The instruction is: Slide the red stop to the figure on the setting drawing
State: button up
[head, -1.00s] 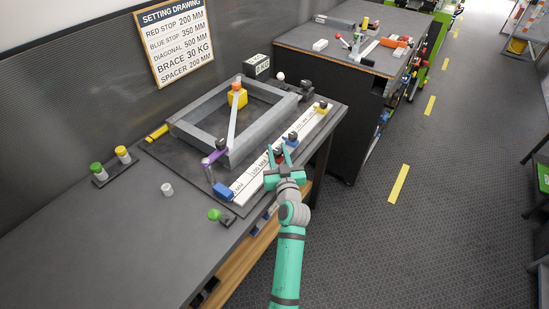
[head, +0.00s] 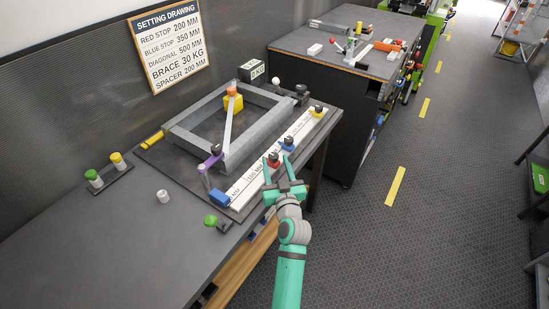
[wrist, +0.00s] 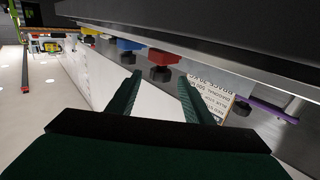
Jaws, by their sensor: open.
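The red stop (head: 273,161), with a black knob on top, sits on the white scale rail (head: 245,188) at the near edge of the bench. It lies just past the 100 MM mark. My gripper (head: 276,158) is open, one finger to each side of the red stop. In the wrist view the red stop (wrist: 160,57) and its knob show between and just beyond the fingertips (wrist: 160,76); contact cannot be told. The setting drawing (head: 169,48) on the wall reads RED STOP 200 MM.
The blue stop (head: 287,146) is farther along the rail, the yellow stop (head: 317,112) near its far end. A blue block (head: 220,197) is at the near end. A grey frame (head: 183,130) with a diagonal bar lies behind. Green knob (head: 210,220) stands at the left.

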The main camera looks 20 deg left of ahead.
jog(key=v, duration=0.7)
jog(key=shift+f, duration=0.1)
jog(key=s+d+f+m+h, duration=0.25)
jog(key=s+d+f, duration=0.35)
jog(key=s, duration=0.4)
jog(key=s+d+f+m+h, duration=0.2)
jog(key=s+d+f+h, duration=0.3)
jog(key=s, duration=0.4)
jog(key=s+d+r, duration=0.2)
jog(key=s, duration=1)
jog(key=s+d+r+m+h, duration=0.1)
jog(key=s+d+r, duration=0.1)
jog(key=s, duration=1)
jog(key=shift+d+r, duration=0.4)
jog(key=shift+d, duration=0.4)
